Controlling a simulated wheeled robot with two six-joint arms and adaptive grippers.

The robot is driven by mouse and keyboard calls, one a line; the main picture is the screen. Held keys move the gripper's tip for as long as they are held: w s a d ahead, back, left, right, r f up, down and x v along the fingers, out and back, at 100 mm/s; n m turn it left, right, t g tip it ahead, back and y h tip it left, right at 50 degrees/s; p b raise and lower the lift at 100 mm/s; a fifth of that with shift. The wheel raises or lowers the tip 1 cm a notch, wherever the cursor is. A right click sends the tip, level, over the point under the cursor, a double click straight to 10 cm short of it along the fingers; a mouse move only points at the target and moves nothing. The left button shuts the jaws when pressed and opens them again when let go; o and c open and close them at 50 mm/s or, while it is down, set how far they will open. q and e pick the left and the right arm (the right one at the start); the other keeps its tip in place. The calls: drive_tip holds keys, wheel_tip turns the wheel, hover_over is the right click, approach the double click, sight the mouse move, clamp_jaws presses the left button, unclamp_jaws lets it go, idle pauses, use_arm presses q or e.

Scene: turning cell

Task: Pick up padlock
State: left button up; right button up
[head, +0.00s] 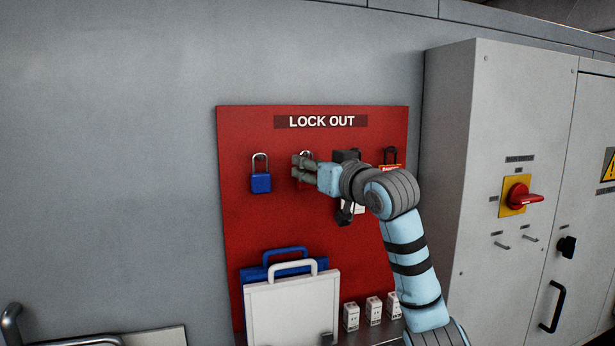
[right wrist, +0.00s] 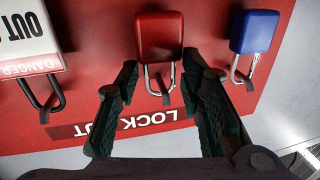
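A blue padlock (head: 260,183) hangs on the red lock-out board, left of my right gripper; it also shows in the right wrist view (right wrist: 255,32). A red padlock (right wrist: 159,35) hangs beside it; in the head view its shackle (head: 305,156) shows above my gripper and its body is mostly hidden. My right gripper (head: 297,170) is in front of the red padlock. In the right wrist view its fingers (right wrist: 160,70) are open, one on each side of the padlock's shackle, with gaps showing. My left gripper is not in view.
The red board (head: 240,225) also holds a danger tag (right wrist: 30,35) on a dark shackle beside the red padlock. White (head: 290,310) and blue (head: 255,274) handled cases and several small boxes (head: 351,317) stand below. A grey cabinet (head: 455,200) stands close to the right.

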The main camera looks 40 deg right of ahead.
drive_tip(key=shift+w, duration=0.2)
drive_tip(key=c, duration=0.6)
drive_tip(key=shift+f, duration=0.1)
